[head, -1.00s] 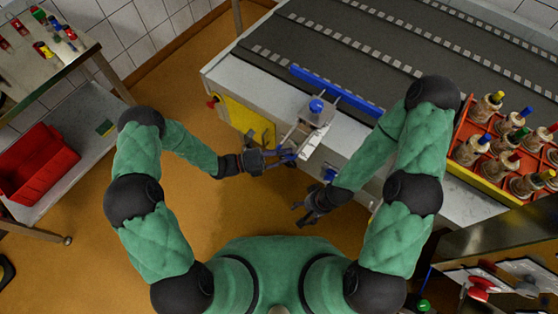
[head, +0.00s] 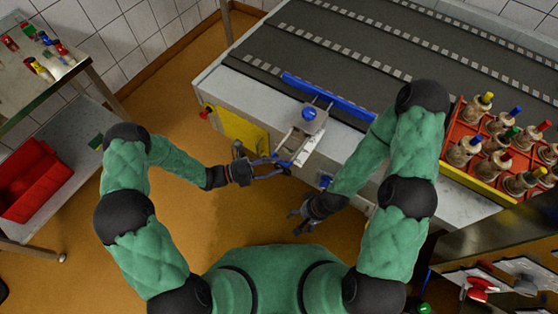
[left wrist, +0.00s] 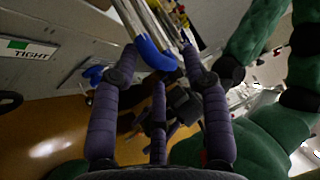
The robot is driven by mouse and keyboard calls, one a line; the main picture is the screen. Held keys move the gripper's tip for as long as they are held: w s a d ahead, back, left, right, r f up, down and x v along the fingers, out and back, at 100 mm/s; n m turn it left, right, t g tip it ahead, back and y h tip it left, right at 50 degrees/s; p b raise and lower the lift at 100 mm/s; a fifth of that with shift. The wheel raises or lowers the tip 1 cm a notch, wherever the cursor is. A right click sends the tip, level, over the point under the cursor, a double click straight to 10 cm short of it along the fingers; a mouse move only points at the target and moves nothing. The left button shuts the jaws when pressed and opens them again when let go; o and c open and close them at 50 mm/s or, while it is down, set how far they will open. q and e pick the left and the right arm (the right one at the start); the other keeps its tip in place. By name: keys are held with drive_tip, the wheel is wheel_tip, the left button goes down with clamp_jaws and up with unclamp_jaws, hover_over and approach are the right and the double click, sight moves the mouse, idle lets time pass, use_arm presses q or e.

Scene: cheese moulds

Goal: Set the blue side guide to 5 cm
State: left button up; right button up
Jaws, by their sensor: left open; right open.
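The blue side guide (head: 328,101) is a long bar along the near edge of the dark conveyor. A grey block with a blue knob (head: 309,113) stands on the near ledge beside it. A pale arm runs from the block toward me and ends in a blue tip (head: 284,163), which also shows in the left wrist view (left wrist: 155,55). My left gripper (head: 272,168) is open, with its fingertips around or just beside that blue tip; contact is unclear. My right gripper (head: 295,216) is open and empty, lower and apart from the machine. No scale reading is legible.
A label reading TIGHT (left wrist: 30,52) is on the machine's face. A red crate (head: 485,135) of colour-topped pieces stands on the right. A side table (head: 45,85) and a red bin (head: 32,180) are at the left. Floor between is clear.

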use_arm(q)
drive_tip(key=s+a+f, duration=0.1)
drive_tip(key=a, duration=0.8)
drive_tip(key=shift+s+a, duration=0.2)
drive_tip(key=shift+d+f, duration=0.1)
drive_tip(key=s+d+f+m+g+y, duration=0.3)
drive_tip(key=s+f+m+g+y, duration=0.4)
drive_tip(key=s+m, duration=0.4)
drive_tip(key=s+a+f+m+t+y, duration=0.1)
drive_tip(key=m+y, duration=0.3)
drive_tip(key=m, duration=0.7)
drive_tip(key=s+a+f+m+t+y, duration=0.2)
drive_tip(key=a+f+m+t+y, duration=0.1)
drive_tip(key=m, duration=0.9)
drive_tip(key=shift+f+y, duration=0.6)
